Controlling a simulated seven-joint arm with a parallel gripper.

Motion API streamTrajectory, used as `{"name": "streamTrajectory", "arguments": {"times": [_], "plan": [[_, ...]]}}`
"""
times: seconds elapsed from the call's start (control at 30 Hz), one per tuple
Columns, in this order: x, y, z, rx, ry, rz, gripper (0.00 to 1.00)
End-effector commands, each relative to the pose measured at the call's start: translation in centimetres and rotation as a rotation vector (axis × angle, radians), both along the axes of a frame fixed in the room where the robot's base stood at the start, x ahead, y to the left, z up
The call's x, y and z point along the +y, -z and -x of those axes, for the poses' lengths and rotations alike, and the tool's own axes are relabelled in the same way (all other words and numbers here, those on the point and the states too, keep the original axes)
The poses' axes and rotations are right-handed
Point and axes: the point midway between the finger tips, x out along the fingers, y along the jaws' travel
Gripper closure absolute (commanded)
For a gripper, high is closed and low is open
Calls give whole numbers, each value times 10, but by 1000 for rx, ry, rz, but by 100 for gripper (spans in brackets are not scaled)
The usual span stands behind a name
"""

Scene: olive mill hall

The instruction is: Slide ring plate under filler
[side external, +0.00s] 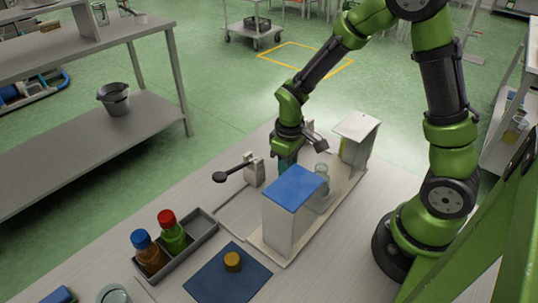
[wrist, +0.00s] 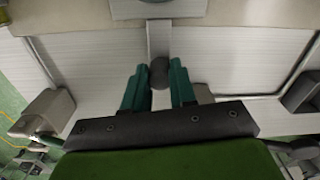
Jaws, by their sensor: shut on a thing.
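My gripper (wrist: 158,88) is shut on a dark round knob (wrist: 159,72) at the end of a grey bar (wrist: 159,38). The bar runs away toward a beige board (wrist: 75,17); I take knob and bar as the handle of the ring plate, whose ring I cannot make out. In the side view my gripper (side external: 287,165) is low behind a white housing with a blue top (side external: 296,188); the knob is hidden there. Clear glassware (side external: 321,178) stands between this housing and a second pale-topped housing (side external: 357,128). I cannot tell which is the filler.
A black-ended lever (side external: 222,177) on a bracket is left of my gripper. A grey tray (side external: 207,224) holds bottles with blue and red caps. A blue mat (side external: 215,283) with a yellow-brown round piece (side external: 233,261) lies in front.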

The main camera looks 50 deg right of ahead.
Motion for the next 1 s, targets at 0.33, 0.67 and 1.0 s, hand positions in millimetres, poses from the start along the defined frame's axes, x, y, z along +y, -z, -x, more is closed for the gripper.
{"name": "streamTrajectory", "arguments": {"times": [0.33, 0.67, 1.0], "plan": [[-30, -1, -1, -3, 4, 2, 100], [-30, -1, 0, -2, 2, 1, 48], [-30, -4, -1, -3, 1, 1, 48]]}}
